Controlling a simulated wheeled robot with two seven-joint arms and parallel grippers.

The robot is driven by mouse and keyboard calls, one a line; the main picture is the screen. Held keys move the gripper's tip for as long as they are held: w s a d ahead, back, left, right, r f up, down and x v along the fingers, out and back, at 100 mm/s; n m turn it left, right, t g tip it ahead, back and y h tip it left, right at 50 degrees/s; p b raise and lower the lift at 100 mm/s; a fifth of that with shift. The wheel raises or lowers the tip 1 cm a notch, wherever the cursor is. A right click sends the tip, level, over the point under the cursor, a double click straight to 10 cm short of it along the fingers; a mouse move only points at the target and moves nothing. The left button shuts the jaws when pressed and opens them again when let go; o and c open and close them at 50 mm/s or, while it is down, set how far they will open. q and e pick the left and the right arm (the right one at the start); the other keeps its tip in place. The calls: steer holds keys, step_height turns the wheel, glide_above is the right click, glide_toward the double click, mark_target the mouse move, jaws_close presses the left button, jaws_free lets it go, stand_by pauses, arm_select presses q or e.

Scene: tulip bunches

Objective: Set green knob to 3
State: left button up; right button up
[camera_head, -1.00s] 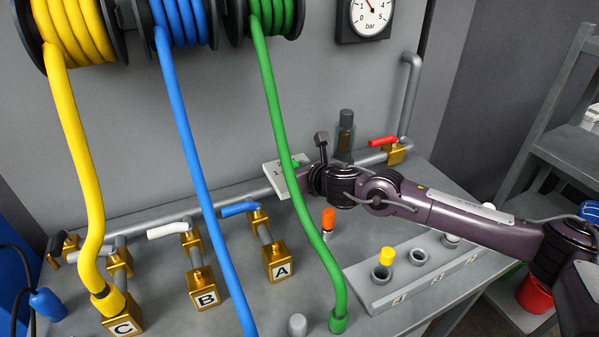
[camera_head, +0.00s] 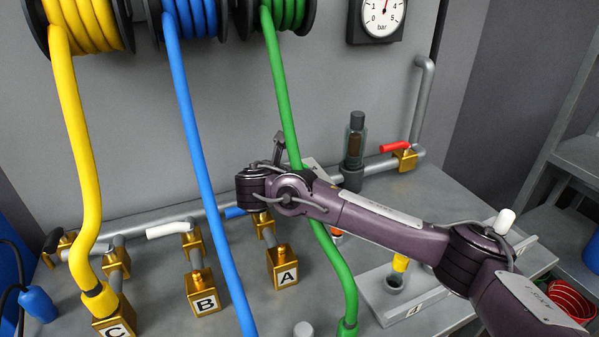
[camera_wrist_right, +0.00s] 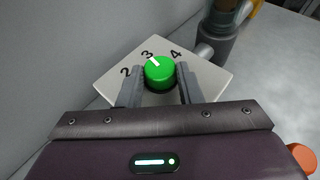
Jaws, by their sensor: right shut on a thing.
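The green knob (camera_wrist_right: 158,72) sits on a pale dial plate (camera_wrist_right: 208,80) marked 2, 3 and 4 in the right wrist view. Its white pointer line aims at the 3. My right gripper (camera_wrist_right: 160,78) has one finger on each side of the knob and is shut on it. In the head view my right arm crosses in front of the plate, and only a corner of the plate (camera_head: 312,164) shows there. My left gripper is not in view.
The green hose (camera_head: 286,100) hangs close beside my right wrist, and the blue hose (camera_head: 193,130) hangs to its left. A dark glass bottle fitting (camera_head: 355,145) and a red-handled valve (camera_head: 403,158) stand right of the plate. Brass block A (camera_head: 285,268) is below the wrist.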

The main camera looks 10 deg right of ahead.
steer(key=shift+w+a+m+g+h+p, duration=0.1)
steer(key=shift+m+g+h+p, duration=0.05)
steer(key=shift+m+g+h, duration=0.3)
steer(key=shift+w+a+m+g+h+p, duration=0.1)
steer(key=shift+m+g+h+p, duration=0.05)
steer(key=shift+m+g+h, duration=0.3)
steer(key=shift+m, duration=0.3)
steer(key=o, duration=1)
steer(key=v, duration=0.7)
steer(key=shift+s+a+r+b, duration=0.1)
steer(key=shift+s+a+b, duration=0.15)
steer(key=shift+a+b, duration=0.05)
